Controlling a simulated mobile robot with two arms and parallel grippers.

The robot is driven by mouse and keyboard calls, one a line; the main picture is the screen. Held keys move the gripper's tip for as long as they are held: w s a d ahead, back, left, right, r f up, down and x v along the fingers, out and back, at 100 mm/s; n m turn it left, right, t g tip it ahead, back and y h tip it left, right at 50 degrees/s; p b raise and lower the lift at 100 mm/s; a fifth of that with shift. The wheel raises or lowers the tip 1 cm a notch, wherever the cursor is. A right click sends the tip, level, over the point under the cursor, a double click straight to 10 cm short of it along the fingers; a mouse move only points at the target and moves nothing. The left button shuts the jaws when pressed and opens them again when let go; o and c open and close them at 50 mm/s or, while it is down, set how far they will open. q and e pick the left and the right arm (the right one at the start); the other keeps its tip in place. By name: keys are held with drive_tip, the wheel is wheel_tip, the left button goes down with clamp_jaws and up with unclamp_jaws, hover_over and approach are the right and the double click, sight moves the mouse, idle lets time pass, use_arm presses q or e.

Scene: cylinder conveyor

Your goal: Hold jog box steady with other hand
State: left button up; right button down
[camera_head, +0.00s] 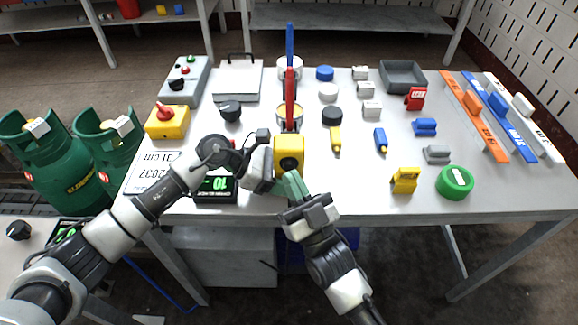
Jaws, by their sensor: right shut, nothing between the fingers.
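A yellow box with a round black button (289,143), which looks like the jog box, stands near the front edge of the table. My left arm comes in from the left, and its gripper (262,165) is at the box's left side. Its fingers are too small and overlapped to tell whether they are open or touching the box. My right gripper (292,184), with green fingers, is shut and empty just below the box's front face. I cannot tell whether it touches the box.
A yellow box with a red switch (167,122) and a black display reading 10 (216,190) are on the left. Upright red (290,98) and blue tools stand behind. A yellow holder (405,180) and green roll (454,182) sit right. The front middle-right is fairly clear.

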drive_tip(key=shift+s+f, duration=0.15)
drive_tip(key=shift+s, duration=1.95)
idle(1.3)
drive_tip(key=s, duration=0.5)
drive_tip(key=w, duration=0.8)
drive_tip(key=shift+w, duration=0.35)
drive_tip(key=shift+w, duration=0.15)
idle(1.9)
